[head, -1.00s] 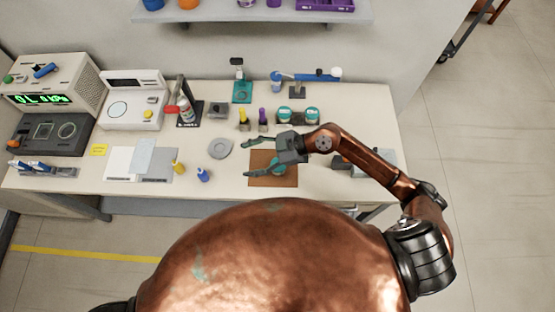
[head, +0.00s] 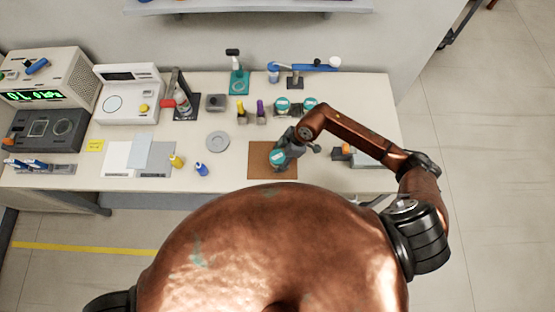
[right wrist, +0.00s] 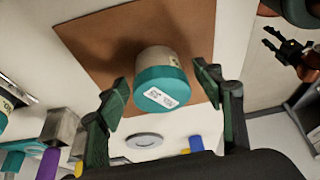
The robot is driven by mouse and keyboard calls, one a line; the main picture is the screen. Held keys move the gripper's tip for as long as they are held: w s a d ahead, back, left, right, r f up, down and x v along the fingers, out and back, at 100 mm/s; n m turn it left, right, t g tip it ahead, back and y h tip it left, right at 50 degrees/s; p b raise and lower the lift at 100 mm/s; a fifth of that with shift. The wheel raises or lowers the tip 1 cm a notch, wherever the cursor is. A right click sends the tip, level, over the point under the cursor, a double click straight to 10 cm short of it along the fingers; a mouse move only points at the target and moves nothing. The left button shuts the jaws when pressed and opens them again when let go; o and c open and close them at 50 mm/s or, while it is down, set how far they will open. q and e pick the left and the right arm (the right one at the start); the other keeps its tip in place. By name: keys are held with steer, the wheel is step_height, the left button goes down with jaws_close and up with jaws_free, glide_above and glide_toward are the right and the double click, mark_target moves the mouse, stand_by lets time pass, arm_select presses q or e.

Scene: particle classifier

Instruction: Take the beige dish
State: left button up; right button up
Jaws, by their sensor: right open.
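A round beige dish with a teal lid and a white label (right wrist: 160,62) stands on the brown mat (right wrist: 95,45) in the right wrist view. In the head view its teal lid (head: 277,157) shows partly beside my gripper, on the mat (head: 260,173). My right gripper (right wrist: 160,95) is open, with one finger on each side of the dish and visible gaps between. In the head view my right gripper (head: 286,150) is over the mat and hides part of the dish.
Two similar teal-lidded containers (head: 297,104) stand behind the mat. A grey round plate (head: 217,142) lies left of it. Yellow (head: 177,162) and blue (head: 201,169) small bottles stand at front left. An orange-topped grey item (head: 347,149) is at right, under my arm.

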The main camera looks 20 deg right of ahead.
steer(key=shift+w+a+f, duration=0.1)
steer(key=shift+a+f, duration=0.15)
steer(key=shift+f, duration=0.25)
steer(key=shift+c, duration=0.4)
steer(key=c, duration=1.5)
steer(key=shift+c, duration=0.2)
steer(key=shift+r, duration=0.25)
